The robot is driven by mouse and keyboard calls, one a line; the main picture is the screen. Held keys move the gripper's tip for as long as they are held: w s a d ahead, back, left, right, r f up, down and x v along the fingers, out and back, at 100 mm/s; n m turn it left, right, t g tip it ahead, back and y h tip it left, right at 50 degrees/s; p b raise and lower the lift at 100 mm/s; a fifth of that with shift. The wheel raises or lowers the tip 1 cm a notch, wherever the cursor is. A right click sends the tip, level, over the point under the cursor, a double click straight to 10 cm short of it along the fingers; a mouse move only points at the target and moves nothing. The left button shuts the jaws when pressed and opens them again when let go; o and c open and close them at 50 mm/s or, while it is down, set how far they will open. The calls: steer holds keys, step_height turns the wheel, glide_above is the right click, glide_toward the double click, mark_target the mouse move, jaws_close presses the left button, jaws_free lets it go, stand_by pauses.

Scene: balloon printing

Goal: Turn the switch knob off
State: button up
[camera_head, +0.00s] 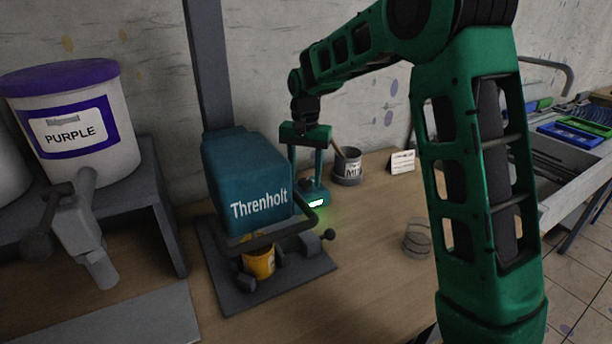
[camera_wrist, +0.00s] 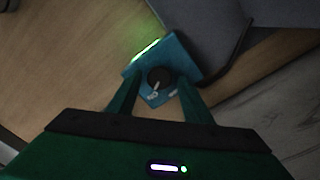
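The switch box (camera_head: 312,197) is a small teal block with a lit green strip, standing on the table just right of the teal Threnholt machine (camera_head: 245,180). In the wrist view the switch box (camera_wrist: 180,55) has a round black knob (camera_wrist: 160,77) with a pale pointer mark, and its green light is on. My gripper (camera_head: 306,178) points down over the box. In the wrist view my gripper's fingers (camera_wrist: 158,82) stand apart on either side of the knob, with a visible gap to it.
A yellow cup (camera_head: 259,262) sits under the machine. A cup labelled MIX (camera_head: 348,165) and a white card (camera_head: 402,162) stand behind. A wire ring stand (camera_head: 417,238) is on the right. The purple-lidded bucket (camera_head: 75,115) is at left. Table between is clear.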

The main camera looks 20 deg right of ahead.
steer(key=c, duration=0.8)
steer(key=shift+d, duration=0.1)
steer(key=shift+n, duration=0.4)
steer(key=n, duration=0.4)
steer(key=shift+n, duration=0.4)
steer(key=n, duration=0.6)
steer(key=shift+w, duration=0.1)
steer(key=shift+n, duration=0.3)
